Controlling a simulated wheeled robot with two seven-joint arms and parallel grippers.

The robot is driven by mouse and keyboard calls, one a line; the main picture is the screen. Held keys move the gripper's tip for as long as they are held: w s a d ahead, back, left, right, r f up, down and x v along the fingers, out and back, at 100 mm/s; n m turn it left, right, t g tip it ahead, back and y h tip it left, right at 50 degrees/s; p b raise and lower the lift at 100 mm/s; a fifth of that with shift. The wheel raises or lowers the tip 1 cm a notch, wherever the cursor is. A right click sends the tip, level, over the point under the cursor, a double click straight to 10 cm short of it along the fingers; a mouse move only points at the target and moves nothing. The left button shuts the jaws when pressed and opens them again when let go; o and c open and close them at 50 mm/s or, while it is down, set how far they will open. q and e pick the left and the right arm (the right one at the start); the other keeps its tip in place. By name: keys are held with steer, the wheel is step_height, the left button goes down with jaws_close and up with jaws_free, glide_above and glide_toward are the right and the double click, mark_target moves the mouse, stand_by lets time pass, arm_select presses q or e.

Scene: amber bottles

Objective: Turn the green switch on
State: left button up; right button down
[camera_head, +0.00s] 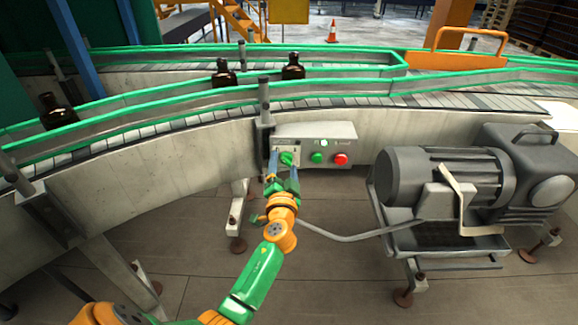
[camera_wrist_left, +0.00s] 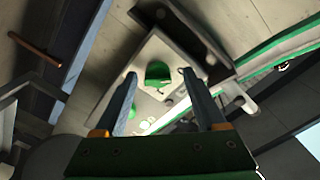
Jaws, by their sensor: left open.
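The green switch (camera_head: 287,158) is a knob on the left part of a grey control box (camera_head: 345,131) fixed to the conveyor's side. It also shows in the left wrist view (camera_wrist_left: 157,72), between and beyond the two fingertips. My left gripper (camera_head: 284,166) is open in front of the switch, with one finger on each side of it; it also shows in the left wrist view (camera_wrist_left: 159,78). I cannot tell whether the fingers touch the knob. The fingers partly hide the switch in the head view. My right gripper is not in view.
A green button (camera_head: 317,157) and a red button (camera_head: 340,159) sit right of the switch. A grey motor (camera_head: 440,178) stands to the right. Amber bottles (camera_head: 293,67) stand on the conveyor (camera_head: 185,124) above. Open floor lies below the box.

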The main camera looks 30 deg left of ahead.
arm_select(q)
steer(key=shift+w+r, duration=0.1)
steer(key=shift+w, duration=0.15)
steer(key=shift+d+r, duration=0.15)
steer(key=shift+d, duration=0.15)
steer(key=shift+a, duration=0.15)
steer(key=c, duration=0.8)
jaws_close()
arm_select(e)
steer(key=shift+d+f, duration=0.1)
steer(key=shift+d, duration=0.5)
